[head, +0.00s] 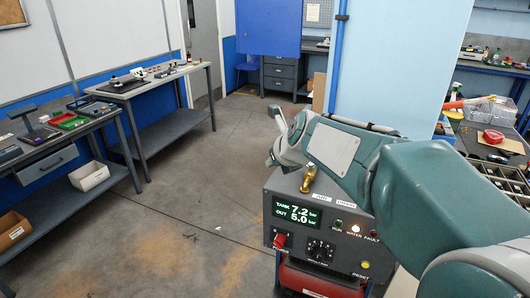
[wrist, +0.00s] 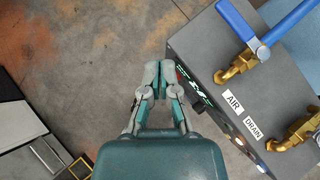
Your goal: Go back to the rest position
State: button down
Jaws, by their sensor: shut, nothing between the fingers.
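My gripper (wrist: 158,80) is in the middle of the wrist view, with its fingertips together and nothing between them. In the head view my gripper (head: 274,135) is at the end of my teal arm, above and just behind the grey control box. The floor shows beyond its fingertips. The fingers appear apart from the box, though one fingertip overlaps the box's edge in the wrist view.
The grey control box (head: 342,263) has a lit display, knobs and brass fittings. In the wrist view a blue-handled valve (wrist: 253,44) stands on it. Benches (head: 150,85) line the left wall; a cluttered bench (head: 470,140) is at right. Open floor (head: 190,190) lies between.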

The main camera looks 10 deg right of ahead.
jog(key=s+d+f+n+g+h, duration=0.1)
jog(key=s+d+f+n, duration=0.1)
jog(key=s+n, duration=0.7)
jog(key=s+d+f+n+g+h, duration=0.1)
jog(key=s+d+f+n, duration=0.1)
jog(key=s+n, duration=0.8)
jog(key=s+d+f+n+h, duration=0.1)
jog(key=s+d+f+n, duration=0.1)
jog(key=s+n, duration=0.7)
jog(key=n, duration=0.3)
jog(key=shift+s+n+g, duration=0.3)
jog(key=shift+g, duration=0.1)
jog(key=shift+a, duration=0.1)
